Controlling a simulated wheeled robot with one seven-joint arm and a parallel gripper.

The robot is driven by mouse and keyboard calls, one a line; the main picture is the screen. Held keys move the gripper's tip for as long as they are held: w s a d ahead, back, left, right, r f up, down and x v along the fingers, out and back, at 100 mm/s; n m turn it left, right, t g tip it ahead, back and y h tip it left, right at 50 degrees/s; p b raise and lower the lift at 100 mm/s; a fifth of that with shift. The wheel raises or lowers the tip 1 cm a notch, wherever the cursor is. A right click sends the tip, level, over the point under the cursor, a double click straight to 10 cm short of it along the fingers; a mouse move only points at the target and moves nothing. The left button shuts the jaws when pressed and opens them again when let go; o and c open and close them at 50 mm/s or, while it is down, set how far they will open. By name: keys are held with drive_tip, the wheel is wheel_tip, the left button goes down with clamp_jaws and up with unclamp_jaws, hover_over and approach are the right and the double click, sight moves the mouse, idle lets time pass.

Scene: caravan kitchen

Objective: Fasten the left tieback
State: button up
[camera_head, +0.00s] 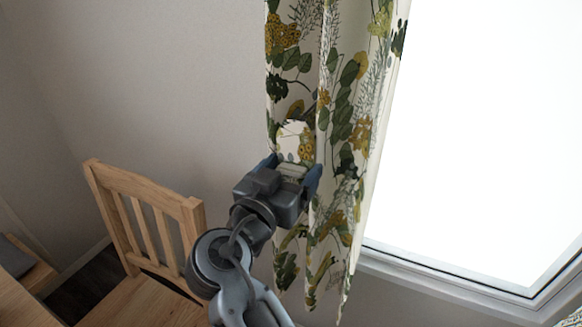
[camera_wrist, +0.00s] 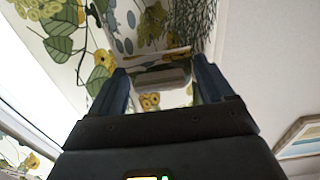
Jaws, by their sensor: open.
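The floral curtain (camera_head: 345,95) hangs beside the window, in white, green and yellow. A short piece in the same print, apparently the left tieback (camera_head: 296,136), stands out at the curtain's left edge. My gripper (camera_head: 293,166) is in front of the curtain just below it, with its blue fingers apart. In the wrist view, a pale grey-beige block (camera_wrist: 162,76) lies between the open fingers (camera_wrist: 160,66), with printed cloth above and below it. I cannot tell whether either finger touches it. The tieback's far end and any fastening point are hidden.
A wooden chair (camera_head: 150,210) stands left of my arm, close to it. The bright window (camera_head: 480,130) and its sill (camera_head: 450,285) are to the right. The plain wall (camera_head: 170,80) at upper left is clear. A framed picture (camera_wrist: 302,138) shows in the wrist view.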

drive_tip(key=c, duration=1.4)
drive_tip(key=shift+c, duration=0.2)
